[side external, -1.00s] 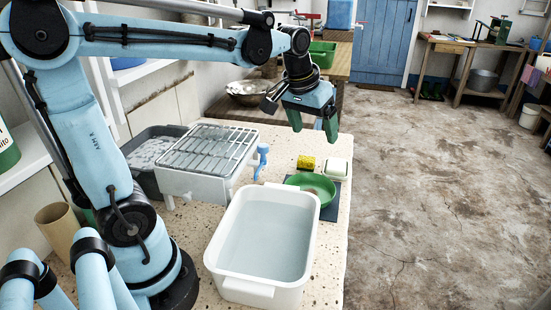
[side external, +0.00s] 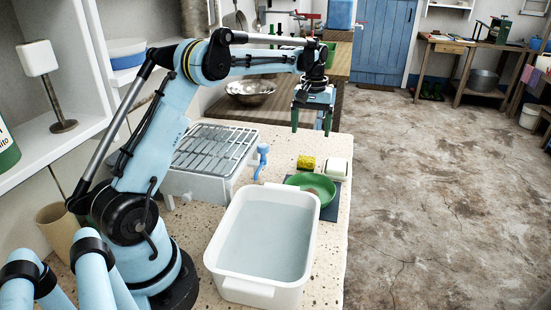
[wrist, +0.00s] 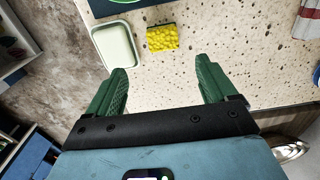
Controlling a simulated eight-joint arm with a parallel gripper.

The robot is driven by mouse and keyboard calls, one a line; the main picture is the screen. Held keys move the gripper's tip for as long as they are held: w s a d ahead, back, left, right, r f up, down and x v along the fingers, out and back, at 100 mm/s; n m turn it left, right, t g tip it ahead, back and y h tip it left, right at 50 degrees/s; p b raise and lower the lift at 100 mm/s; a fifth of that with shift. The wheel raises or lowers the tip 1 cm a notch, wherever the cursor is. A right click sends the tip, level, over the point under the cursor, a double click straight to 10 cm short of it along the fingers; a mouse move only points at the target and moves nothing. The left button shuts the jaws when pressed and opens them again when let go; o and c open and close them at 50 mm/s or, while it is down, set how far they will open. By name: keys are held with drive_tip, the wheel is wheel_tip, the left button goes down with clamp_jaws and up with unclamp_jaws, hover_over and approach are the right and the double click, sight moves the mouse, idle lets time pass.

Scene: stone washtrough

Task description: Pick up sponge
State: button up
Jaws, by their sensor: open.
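A yellow sponge (side external: 306,162) with a dark underside lies on the speckled stone counter, just left of a white soap dish in the side view. It also shows in the wrist view (wrist: 162,38), ahead of the fingers and between their lines, touching neither. My gripper (side external: 312,122) hangs above the far end of the counter, pointing down, beyond the sponge in the side view. Its two green fingers (wrist: 164,92) are wide apart with nothing between them.
The pale soap dish (side external: 337,169) sits close beside the sponge. A green bowl (side external: 313,180) stands on a dark mat nearer the camera, beside a white basin of water (side external: 210,261). Bare counter surrounds the sponge's far side.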

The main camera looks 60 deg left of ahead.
hover_over(307, 158)
drive_tip(key=f, duration=0.5)
drive_tip(key=shift+w+d+f, duration=0.15)
drive_tip(key=shift+w+f, duration=0.05)
drive_tip(key=shift+f, duration=0.15)
drive_tip(key=shift+s+f, duration=0.15)
drive_tip(key=shift+f, duration=1.2)
drive_tip(key=shift+s+f, duration=0.15)
drive_tip(key=shift+f, duration=1.15)
drive_tip(key=c, duration=1)
drive_tip(key=shift+r, duration=0.1)
